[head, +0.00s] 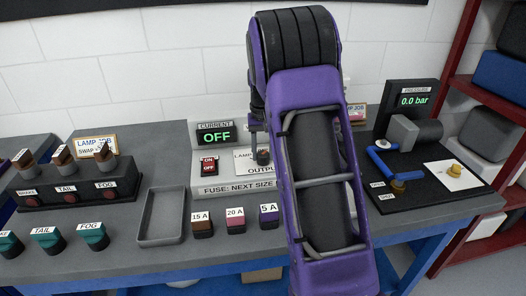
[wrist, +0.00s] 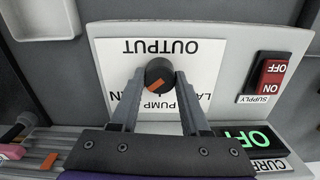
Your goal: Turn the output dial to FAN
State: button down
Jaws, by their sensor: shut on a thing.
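The output dial (wrist: 159,70) is a round black knob with an orange mark, on a white label plate (wrist: 205,55) reading OUTPUT. My gripper (wrist: 159,78) is shut on the dial, one finger on each side. In the wrist view the panel appears upside down, and the orange mark slants toward the lower left of the knob. PUMP and parts of two other labels, one ending in N, show between and beside the fingers; the rest is hidden. In the head view the dial (head: 262,157) shows left of my purple arm, which hides the panel's right part.
The panel has a red SUPPLY switch (head: 208,165) and a CURRENT display (head: 214,135) reading OFF. Fuses (head: 236,219) stand in front, with an empty grey tray (head: 162,215) to their left. A pressure unit (head: 411,105) stands right, a lamp box (head: 75,190) left.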

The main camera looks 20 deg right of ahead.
aim_at(263, 153)
dwell(0.3)
jog(key=shift+c, duration=1.9)
grip_release()
notch_tip(263, 153, up, 18)
jog(key=shift+f, duration=0.25)
